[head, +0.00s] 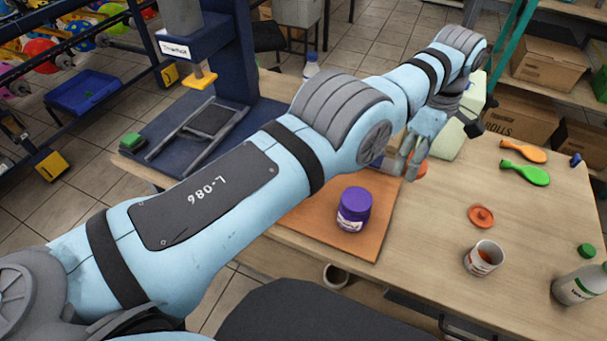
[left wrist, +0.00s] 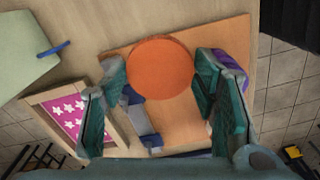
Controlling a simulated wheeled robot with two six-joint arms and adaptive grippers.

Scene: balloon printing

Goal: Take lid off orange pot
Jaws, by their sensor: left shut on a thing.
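My left gripper (head: 406,160) reaches over the far right part of the orange-brown board and is shut on a round orange lid (left wrist: 160,67). The lid also shows partly beside the fingers in the head view (head: 421,170). The fingers hide much of it, and I cannot tell whether a pot is under it. A white pot (head: 484,258) with orange inside stands uncovered at the table's front right. A small orange lid with a knob (head: 481,216) lies flat on the table behind that pot. My right gripper is not in view.
A purple jar (head: 354,209) stands on the board (head: 318,222). A pale green container (head: 452,138) is behind my gripper. Orange and green balloons (head: 524,151) lie at the back right.

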